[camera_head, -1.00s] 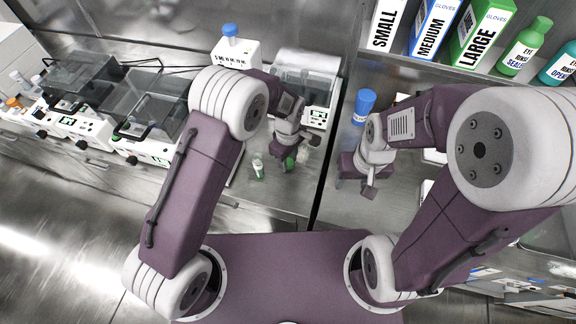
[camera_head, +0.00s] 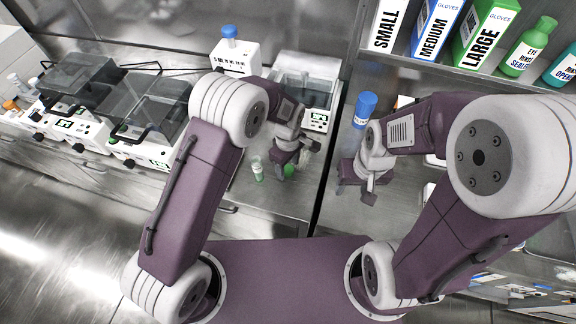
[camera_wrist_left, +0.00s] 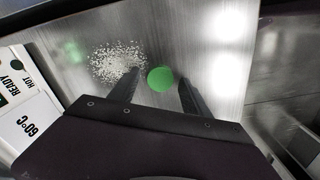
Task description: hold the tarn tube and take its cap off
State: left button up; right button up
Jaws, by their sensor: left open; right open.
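A green-topped tube (camera_head: 289,169) stands on the bench under my left gripper and is partly hidden by it. In the left wrist view its round green cap (camera_wrist_left: 161,79) shows from above, between the two fingers, with gaps on both sides. My left gripper (camera_head: 284,163) is open, with its fingers on either side of the cap; it also shows in the left wrist view (camera_wrist_left: 158,88). No label is readable, so I cannot tell which is the tarn tube. My right gripper (camera_head: 362,186) is open and empty.
A white device (camera_head: 315,119) stands behind my left gripper. Lidded devices (camera_head: 145,130) fill the bench at left. A blue-capped bottle (camera_head: 363,110) stands behind my right gripper. A patch of white grains (camera_wrist_left: 117,61) lies near the left fingers.

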aim_at(287, 169)
pick_arm(q)
notch_tip(287, 169, up, 12)
jog(key=shift+a+f, duration=0.1)
jog(key=s+a+m, duration=0.4)
jog(key=s+a, duration=0.3)
jog(key=a, duration=0.2)
jog(key=s+a+m+t, duration=0.1)
jog(key=s+a+m, duration=0.4)
jog(key=a, duration=0.5)
jog(key=shift+s+a+f+m, duration=0.15)
jog(key=shift+s+f+m, duration=0.2)
jog(key=shift+s, duration=0.5)
jog(key=shift+a, duration=0.1)
